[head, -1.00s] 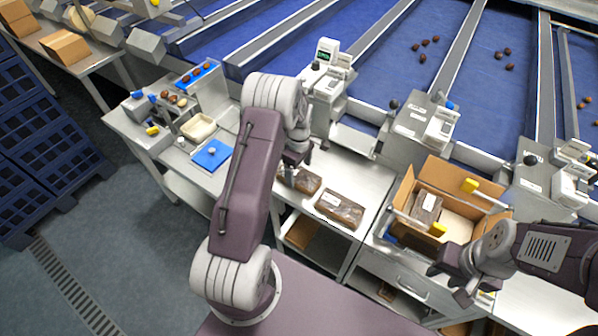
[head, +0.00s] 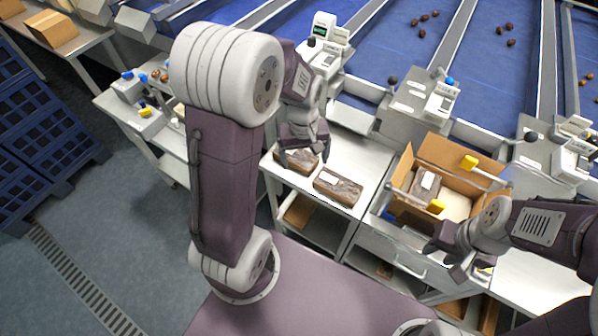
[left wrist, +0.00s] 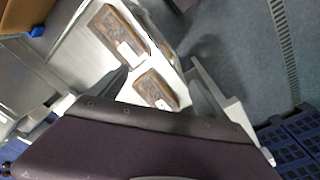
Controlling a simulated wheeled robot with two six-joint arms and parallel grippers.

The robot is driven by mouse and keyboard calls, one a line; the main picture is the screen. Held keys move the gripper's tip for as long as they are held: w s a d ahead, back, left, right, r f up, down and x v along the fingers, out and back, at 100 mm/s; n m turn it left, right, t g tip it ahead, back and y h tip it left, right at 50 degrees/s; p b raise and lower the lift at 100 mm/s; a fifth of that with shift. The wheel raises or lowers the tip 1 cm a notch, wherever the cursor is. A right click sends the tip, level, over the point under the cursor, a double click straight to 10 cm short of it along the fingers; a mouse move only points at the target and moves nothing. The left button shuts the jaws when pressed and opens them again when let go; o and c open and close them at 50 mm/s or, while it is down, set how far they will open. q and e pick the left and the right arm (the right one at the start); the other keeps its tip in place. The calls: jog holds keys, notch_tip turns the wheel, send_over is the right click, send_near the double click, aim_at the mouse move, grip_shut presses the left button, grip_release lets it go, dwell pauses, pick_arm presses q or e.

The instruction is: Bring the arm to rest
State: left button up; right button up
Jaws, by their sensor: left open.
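My left arm rises from my base and bends over at the elbow. My left gripper (head: 308,152) points down above the steel bench, just over the nearer end of a brown date pack (head: 293,163). It is open and empty, with its fingers apart in the left wrist view (left wrist: 160,88). A second brown pack (head: 338,188) lies to the right; both packs show in the left wrist view, below the gripper. My right gripper (head: 452,257) is at the front of the open carton (head: 405,165), with its fingers apart and nothing visible between them.
The carton holds a brown pack (head: 425,185) on the bench's right. A scale with display (head: 324,25) stands behind the packs. Blue conveyor lanes (head: 390,50) with loose dates run behind. Blue crates (head: 40,150) stand at the far left. Floor between is clear.

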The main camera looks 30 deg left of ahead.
pick_arm(q)
jog(key=s+d+m, duration=0.3)
jog(key=s+m, duration=0.3)
jog(key=s, duration=0.2)
jog(key=shift+s+f+m, duration=0.35)
jog(key=shift+f+m, duration=0.05)
jog(key=shift+f, duration=0.05)
